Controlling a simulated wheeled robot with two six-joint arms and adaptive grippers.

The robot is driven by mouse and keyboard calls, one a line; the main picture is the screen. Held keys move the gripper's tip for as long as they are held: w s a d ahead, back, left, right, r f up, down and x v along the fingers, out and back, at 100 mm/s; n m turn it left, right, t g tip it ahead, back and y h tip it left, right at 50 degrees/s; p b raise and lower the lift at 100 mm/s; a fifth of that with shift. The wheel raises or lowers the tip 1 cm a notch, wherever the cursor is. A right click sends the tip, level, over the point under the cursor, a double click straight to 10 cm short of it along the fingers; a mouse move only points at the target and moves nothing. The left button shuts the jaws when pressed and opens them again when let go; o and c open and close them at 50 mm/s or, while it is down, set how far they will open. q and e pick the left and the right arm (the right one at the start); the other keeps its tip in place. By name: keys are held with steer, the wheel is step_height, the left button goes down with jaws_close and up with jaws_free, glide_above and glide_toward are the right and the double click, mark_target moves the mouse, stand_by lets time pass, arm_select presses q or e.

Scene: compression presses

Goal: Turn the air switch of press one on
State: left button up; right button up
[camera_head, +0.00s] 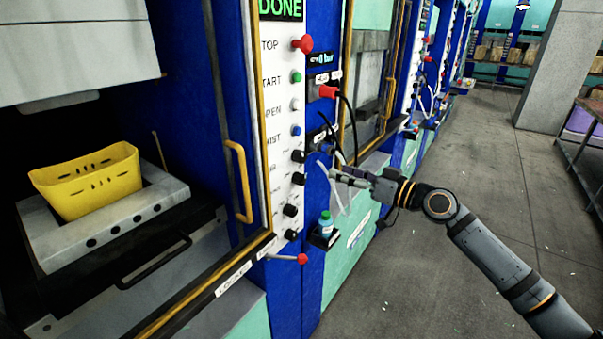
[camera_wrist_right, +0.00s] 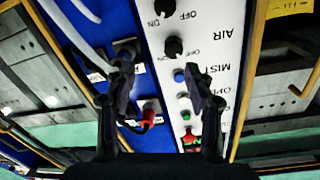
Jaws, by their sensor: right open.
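The white control panel (camera_head: 272,130) of the nearest press carries a column of buttons and black knobs. In the right wrist view this panel is upside down. The air switch (camera_wrist_right: 173,46) is a black knob with ON and OFF marks, near the AIR label; in the head view it is a small black knob (camera_head: 298,156) under the blue mist button. I cannot tell its setting. My right gripper (camera_head: 337,177) is just right of the panel, apart from the knobs. Its two fingers (camera_wrist_right: 160,72) are open with nothing between them. My left gripper is not seen.
A yellow door handle (camera_head: 240,182) and a red-tipped lever (camera_head: 302,259) stick out near the panel. A small bottle (camera_head: 326,222) stands in a holder below. Black cables and a red plug (camera_head: 328,91) are close by. The floor at the right is open.

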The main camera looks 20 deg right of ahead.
mark_target(304, 158)
steer(key=shift+n+y, duration=0.3)
steer(key=shift+y, duration=0.1)
steer(key=p+x, duration=0.2)
steer(key=x, duration=0.1)
steer(key=r+p+x, duration=0.1)
steer(key=p+x, duration=0.1)
steer(key=x, duration=0.1)
steer(key=s+a+p+x, duration=0.1)
steer(key=p+x, duration=0.1)
steer(key=x, duration=0.2)
steer(key=shift+a+r, duration=0.1)
steer(key=shift+r, duration=0.1)
steer(key=shift+w+a+f, duration=0.15)
steer(key=shift+w+a, duration=0.1)
steer(key=shift+a, duration=0.1)
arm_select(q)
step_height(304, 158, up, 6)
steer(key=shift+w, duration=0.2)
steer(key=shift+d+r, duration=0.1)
arm_select(e)
steer(key=shift+d, duration=0.1)
steer(key=shift+c, duration=0.3)
jaws_close()
